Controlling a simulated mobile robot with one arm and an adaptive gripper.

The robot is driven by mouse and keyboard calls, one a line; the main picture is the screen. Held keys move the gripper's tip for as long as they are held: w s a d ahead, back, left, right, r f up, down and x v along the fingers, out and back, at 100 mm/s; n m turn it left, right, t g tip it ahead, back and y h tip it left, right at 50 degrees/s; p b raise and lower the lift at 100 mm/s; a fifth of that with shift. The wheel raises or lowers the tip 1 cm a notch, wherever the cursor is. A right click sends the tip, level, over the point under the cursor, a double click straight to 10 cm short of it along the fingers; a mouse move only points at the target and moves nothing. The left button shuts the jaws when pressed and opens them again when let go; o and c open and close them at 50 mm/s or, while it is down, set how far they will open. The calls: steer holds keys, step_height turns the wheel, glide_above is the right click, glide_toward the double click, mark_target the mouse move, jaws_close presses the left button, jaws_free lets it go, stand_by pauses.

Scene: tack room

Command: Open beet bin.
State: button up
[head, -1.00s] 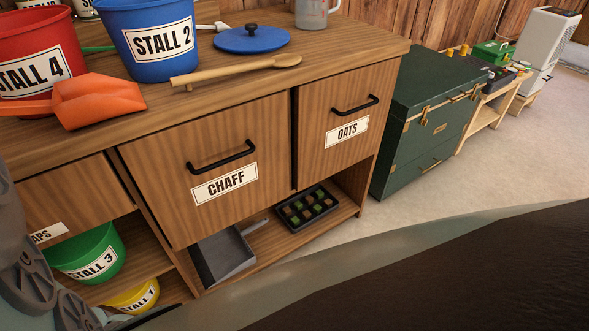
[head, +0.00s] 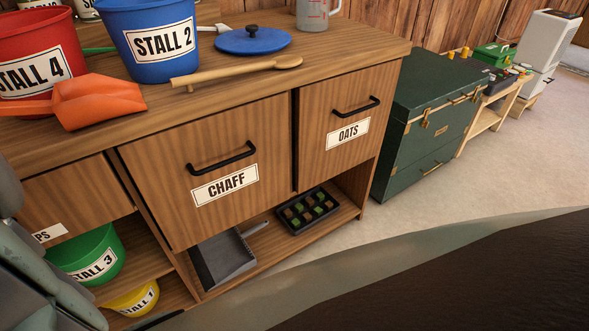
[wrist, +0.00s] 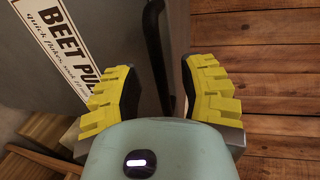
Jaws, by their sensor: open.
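The beet bin (wrist: 95,40) shows in the wrist view as a dull grey front with a white label reading "BEET PU...", its end cut off by the picture or hidden by my finger. A dark upright bar handle (wrist: 153,45) runs down the right part of the front. My gripper (wrist: 160,75) is open, with one yellow-padded finger on each side of the handle's lower part. Whether a pad touches the handle I cannot tell. The head view does not show the beet bin or my fingers.
Wooden planks (wrist: 270,80) lie right of the bin in the wrist view. In the head view, a wooden cabinet has a CHAFF drawer (head: 150,185) and an OATS drawer (head: 350,150), both shut. Buckets and a scoop (head: 95,102) stand on top. A green chest (head: 430,110) stands beyond, with bare floor before it.

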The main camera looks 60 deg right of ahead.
steer(key=shift+w+a, duration=0.2)
steer(key=shift+a, duration=0.3)
steer(key=shift+f, duration=0.1)
jaws_close()
stand_by(0.3)
